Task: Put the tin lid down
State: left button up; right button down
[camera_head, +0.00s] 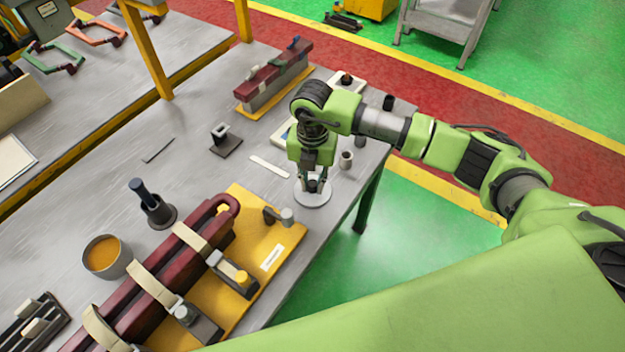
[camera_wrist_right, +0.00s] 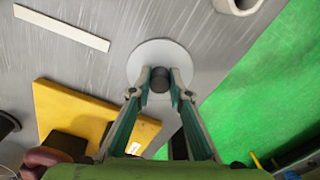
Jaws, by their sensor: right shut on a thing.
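The tin lid (camera_head: 312,197) is a pale round disc near the table's right edge in the head view. In the right wrist view the lid (camera_wrist_right: 147,56) shows as a light disc with a dark knob (camera_wrist_right: 159,80) at its middle. My right gripper (camera_head: 313,186) is shut on the knob, its fingertips (camera_wrist_right: 160,77) on either side of it. The lid is at or just above the table top; I cannot tell whether it touches. An open tin (camera_head: 103,257) with orange contents stands at the left of the table. My left gripper is not in view.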

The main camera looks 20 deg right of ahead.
aim_at(312, 182)
jog(key=shift+f, duration=0.2)
jog(key=c, duration=1.9)
grip_release()
jog(key=shift+r, duration=0.1)
jog(key=shift+r, duration=0.6)
notch_tip(312, 182, up, 11)
jog(key=b, duration=0.2)
jog(key=shift+b, duration=0.4)
